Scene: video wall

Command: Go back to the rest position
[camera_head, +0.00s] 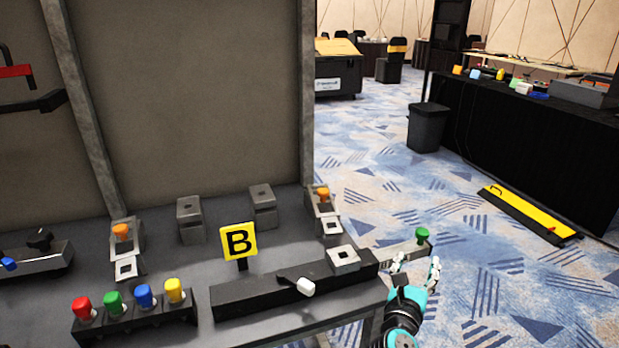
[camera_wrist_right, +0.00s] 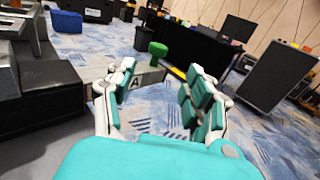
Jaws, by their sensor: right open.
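My right gripper (camera_head: 415,268) is at the right end of the grey workbench (camera_head: 230,285) in the head view. It is open and empty, its fingers spread. A green knob (camera_head: 422,235) on a light bracket stands just beyond the fingertips. In the right wrist view the gripper (camera_wrist_right: 165,95) has its fingers apart, and the green knob (camera_wrist_right: 158,48) shows beyond the gap, not touched as far as I can see. A plate marked A (camera_wrist_right: 135,82) shows beside the left finger. My left gripper is not in view.
The bench holds a yellow B sign (camera_head: 238,241), a white-tipped lever (camera_head: 305,287) and red, green, blue and yellow buttons (camera_head: 174,290). A grey post (camera_head: 307,90) rises behind. Carpet (camera_head: 450,270) is open on the right, with a bin (camera_head: 427,128) and black-draped table (camera_head: 530,130) beyond.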

